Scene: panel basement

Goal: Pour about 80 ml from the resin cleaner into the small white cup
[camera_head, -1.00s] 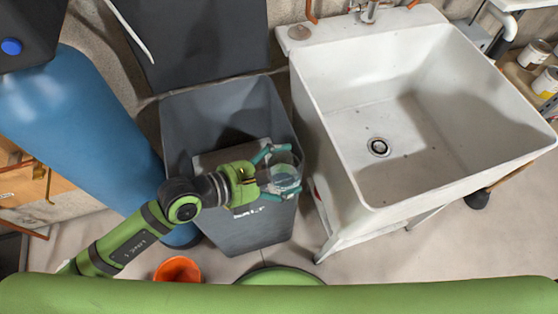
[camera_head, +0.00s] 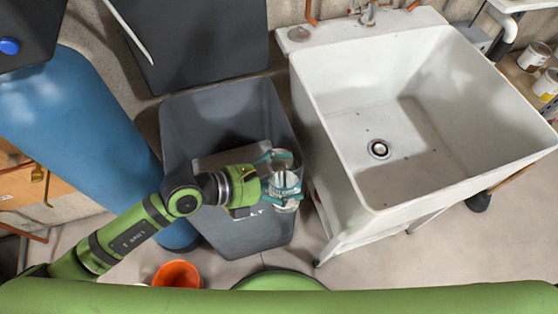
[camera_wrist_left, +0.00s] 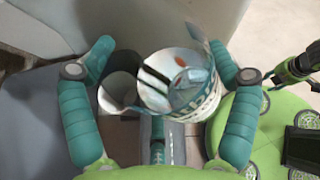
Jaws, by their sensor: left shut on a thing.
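My left gripper (camera_head: 283,178) is shut on a clear, see-through vessel (camera_head: 286,187). It holds the vessel in the air above the front edge of the grey bin. In the left wrist view the vessel (camera_wrist_left: 182,82) sits between the teal fingers, with print on its side and white and blue patches showing through. I cannot tell if it is the resin cleaner. A pale round shape (camera_wrist_left: 118,90) shows beside it there, too unclear to name. I cannot make out a small white cup for certain. My right gripper does not show.
The open grey bin (camera_head: 215,118) stands left of a white utility sink (camera_head: 440,150). A blue tank (camera_head: 80,110) leans in at the left. An orange bucket (camera_head: 177,273) is on the floor. Cans (camera_head: 533,56) stand on a shelf at far right.

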